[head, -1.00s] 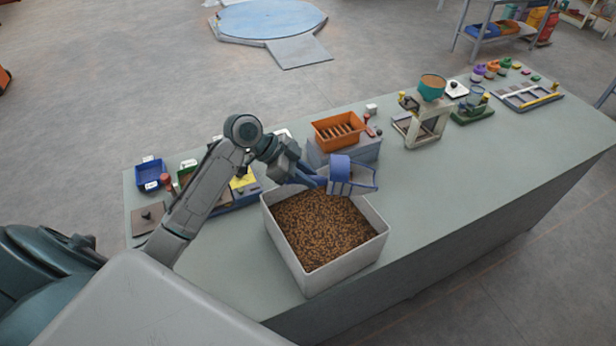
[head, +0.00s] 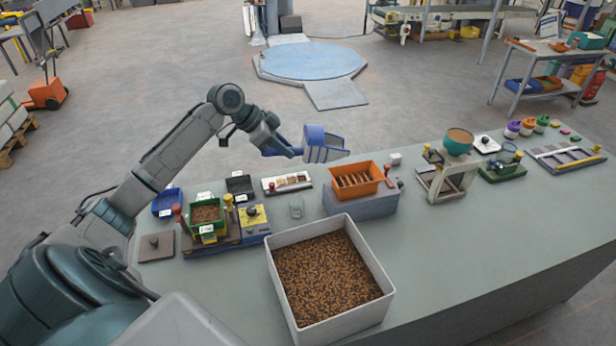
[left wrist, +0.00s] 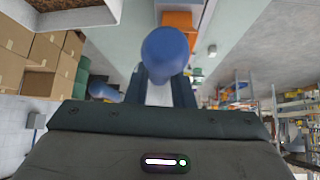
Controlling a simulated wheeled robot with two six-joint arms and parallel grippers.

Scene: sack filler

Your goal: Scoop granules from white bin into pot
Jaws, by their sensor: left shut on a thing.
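The white bin (head: 346,327) stands on the near part of the bench, filled with brown granules (head: 330,275). My left gripper (head: 277,146) is shut on the handle of a blue scoop (head: 323,146) and holds it raised, clear of the bin. The scoop's inside is hidden, so its load cannot be told. In the left wrist view, the blue handle (left wrist: 165,52) sits between the fingers and a bin corner (left wrist: 103,10) shows at the top left. A teal pot-like bowl (head: 459,138) with brown content sits on a pale stand. My right gripper is not in view.
An orange slotted tray (head: 356,182) sits on a grey block (head: 357,204) behind the bin. Bench space right of the bin is clear.

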